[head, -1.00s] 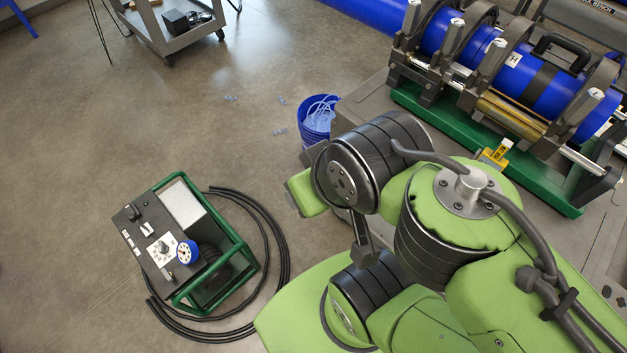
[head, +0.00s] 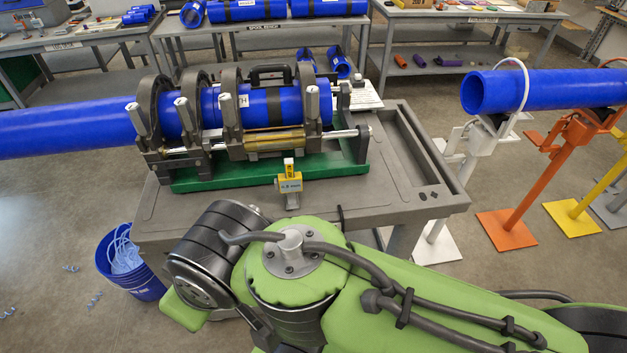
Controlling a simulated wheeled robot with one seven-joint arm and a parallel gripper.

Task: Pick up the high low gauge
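A small gauge with a yellow upright slide and a pale labelled body, which looks like the high low gauge (head: 290,184), stands on the grey cart top (head: 390,205) in front of the green machine base. The label is too small to read surely. Nothing is touching the gauge from my side. My green and black arm is folded below it in the head view, near the cart's front edge. My gripper does not show.
The fusion machine (head: 250,125) clamps a blue pipe (head: 60,132) behind the gauge. A blue bucket (head: 133,270) stands left of the cart. Pipe stands (head: 505,228) hold another blue pipe (head: 545,90) at right. Benches (head: 450,20) line the back.

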